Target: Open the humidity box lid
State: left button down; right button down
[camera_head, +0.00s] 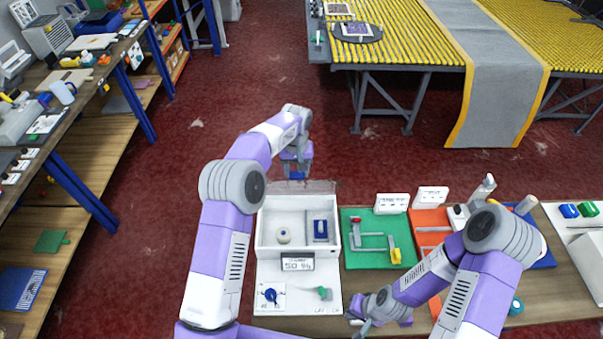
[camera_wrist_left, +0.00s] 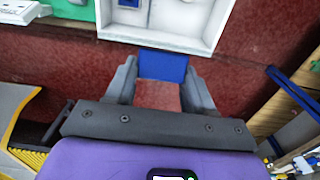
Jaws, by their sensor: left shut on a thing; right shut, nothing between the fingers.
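The white humidity box (camera_head: 264,233) stands on the near bench, with a round pale item and a blue item inside. A clear panel (camera_head: 325,187), seemingly its lid, stands up along the box's far edge; being see-through, its exact angle is hard to tell. My left gripper (camera_head: 297,174) is beyond that far edge, shut on a blue tab, seemingly the lid's handle. In the left wrist view the blue tab (camera_wrist_left: 162,65) lies between the fingers, with the white box wall (camera_wrist_left: 160,40) ahead. My right gripper (camera_head: 362,323) is shut and empty, low beside the box's front panel.
A green board (camera_head: 355,258) with grey and yellow parts lies right of the box, then an orange board (camera_head: 425,218). A shelf unit (camera_head: 95,150) stands at left. A yellow slatted table (camera_head: 410,50) with a grey runner is at the back. Red floor between is clear.

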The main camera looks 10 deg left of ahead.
pick_arm(q)
jog(key=shift+w+a+f, duration=0.2)
jog(key=shift+w+f, duration=0.05)
jog(key=shift+f, duration=0.15)
jog(key=c, duration=0.6)
grip_release()
jog(key=shift+f, duration=0.1)
jog(key=shift+o, duration=1)
jog(key=shift+w, duration=0.2)
notch_tip(320, 180, up, 7)
jog(key=shift+w+r, duration=0.2)
jog(key=shift+w, duration=0.05)
